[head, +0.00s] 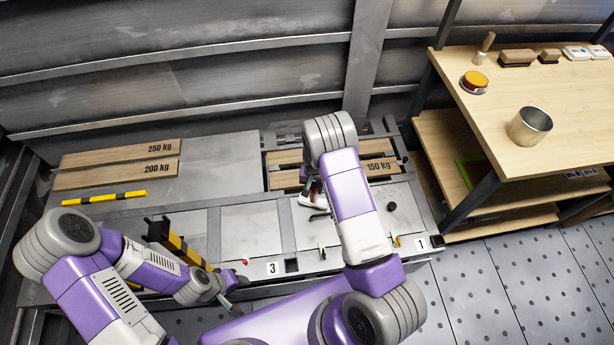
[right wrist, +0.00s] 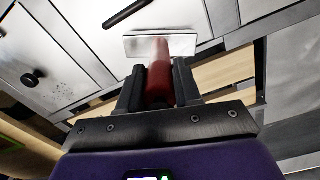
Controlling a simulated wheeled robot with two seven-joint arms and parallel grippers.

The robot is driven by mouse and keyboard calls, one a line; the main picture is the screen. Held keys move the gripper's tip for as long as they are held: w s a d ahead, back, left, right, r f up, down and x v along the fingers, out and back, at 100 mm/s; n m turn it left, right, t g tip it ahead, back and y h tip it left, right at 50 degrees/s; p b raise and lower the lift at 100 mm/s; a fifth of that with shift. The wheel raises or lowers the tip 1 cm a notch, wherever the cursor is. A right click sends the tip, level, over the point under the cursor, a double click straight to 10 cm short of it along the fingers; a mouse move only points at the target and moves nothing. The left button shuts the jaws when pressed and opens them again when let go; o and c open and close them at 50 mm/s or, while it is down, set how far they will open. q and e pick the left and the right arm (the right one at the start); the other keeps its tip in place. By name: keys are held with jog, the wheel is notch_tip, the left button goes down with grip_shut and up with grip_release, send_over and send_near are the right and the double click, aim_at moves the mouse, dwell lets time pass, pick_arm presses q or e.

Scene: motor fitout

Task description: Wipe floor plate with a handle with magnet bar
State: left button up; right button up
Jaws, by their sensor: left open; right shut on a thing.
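The magnet bar has a red handle and a pale metal bar (right wrist: 160,45). My right gripper (right wrist: 160,85) is shut on its red handle; part of the tool shows beside my right arm in the head view (head: 310,203). The floor plate with a handle (head: 308,236) is pale grey metal and carries a dark handle (head: 320,216). That handle also shows above the bar in the right wrist view (right wrist: 125,13). The bar is over or near the plate's back part; I cannot tell whether it touches. My left gripper (head: 226,299) is low in the head view, open and empty, left of this plate.
A plate with a black knob (head: 391,206) lies to the right. Boards marked 150 kg (head: 378,168) sit in a recess behind. A yellow-black post (head: 178,243) stands near my left arm. A wooden shelf table (head: 560,100) with a metal cup (head: 530,125) is at right.

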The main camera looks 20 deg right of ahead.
notch_tip(320, 180, up, 7)
jog(key=a+p, duration=0.1)
jog(key=p, duration=0.4)
jog(key=shift+w+a+f, duration=0.2)
jog(key=shift+w+a, duration=0.05)
jog(key=shift+a, duration=0.05)
